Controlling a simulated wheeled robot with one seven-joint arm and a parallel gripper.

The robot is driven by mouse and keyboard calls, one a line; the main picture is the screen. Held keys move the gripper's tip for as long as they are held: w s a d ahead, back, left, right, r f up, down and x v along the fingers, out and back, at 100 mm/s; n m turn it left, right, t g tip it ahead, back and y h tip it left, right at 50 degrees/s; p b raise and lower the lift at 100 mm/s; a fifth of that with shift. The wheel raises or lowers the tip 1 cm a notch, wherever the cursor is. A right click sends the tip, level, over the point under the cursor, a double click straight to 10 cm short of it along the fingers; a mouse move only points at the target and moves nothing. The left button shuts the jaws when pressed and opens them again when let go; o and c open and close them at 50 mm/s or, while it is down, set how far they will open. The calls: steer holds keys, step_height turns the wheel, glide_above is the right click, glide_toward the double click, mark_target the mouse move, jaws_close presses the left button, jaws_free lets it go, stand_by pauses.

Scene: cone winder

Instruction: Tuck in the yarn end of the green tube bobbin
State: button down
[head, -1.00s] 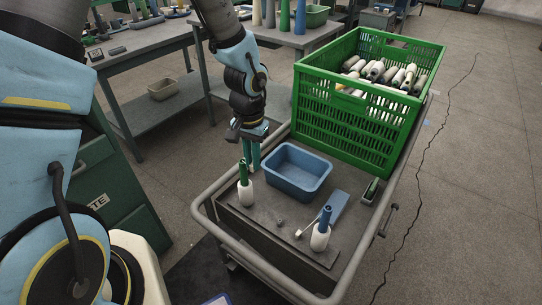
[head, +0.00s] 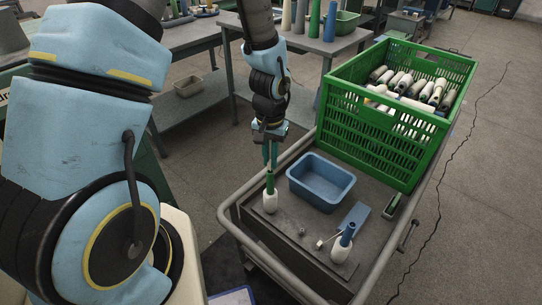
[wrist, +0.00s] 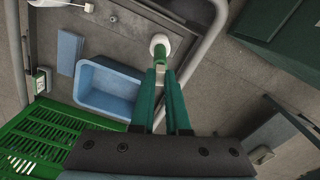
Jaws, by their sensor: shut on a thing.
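The green tube bobbin (head: 270,203), a white yarn body with a green tube rising from its top, stands upright near the left side of the cart top. My gripper (head: 270,166) comes down from above with long green fingers and is shut on the upper part of the green tube. In the wrist view, the fingertips (wrist: 164,72) meet at the green tube, and the white yarn body (wrist: 159,41) shows beyond them. The loose yarn end cannot be made out.
A blue bin (head: 321,183) stands close to the right of the bobbin. A green crate (head: 385,130) of bobbins fills the back. The cart rail (head: 232,200) runs along the left.

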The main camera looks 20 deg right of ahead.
steer(key=shift+f+b, duration=0.3)
steer(key=shift+f, duration=0.4)
stand_by(1.3)
steer(key=shift+c, duration=1.8)
jaws_free()
steer(key=shift+r, duration=0.1)
steer(key=shift+r+p, duration=2.75)
steer(key=shift+r, duration=0.7)
